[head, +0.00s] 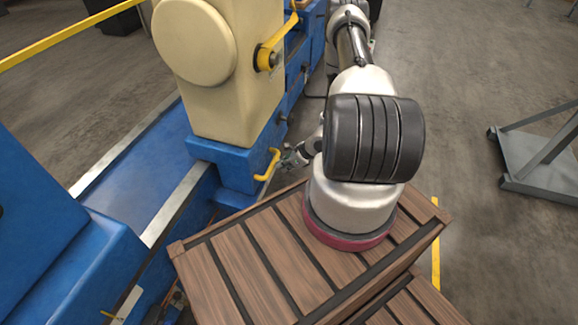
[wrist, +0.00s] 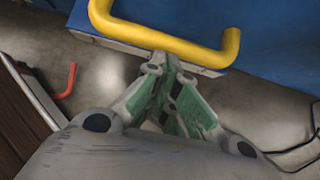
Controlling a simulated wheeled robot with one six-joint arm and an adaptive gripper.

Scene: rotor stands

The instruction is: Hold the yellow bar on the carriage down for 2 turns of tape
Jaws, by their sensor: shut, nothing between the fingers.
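The yellow bar (head: 268,165) is a bent handle on the front of the blue carriage (head: 226,166), low under its cream housing. In the wrist view the yellow bar (wrist: 172,42) crosses the top of the picture, with the blue carriage (wrist: 270,25) behind it. My gripper (head: 287,161) is just right of the bar in the head view. In the wrist view my gripper (wrist: 160,68) is shut and empty, its tips at the bar's lower edge in the picture. I cannot tell whether they touch it. No tape is clearly seen at the bar.
A yellow lever (head: 268,57) is on the side of the cream housing (head: 237,75). The blue bed (head: 137,165) with metal rails runs left of the carriage. A grey cart (head: 545,165) stands at right on open floor. A red hook (wrist: 68,82) shows in the wrist view.

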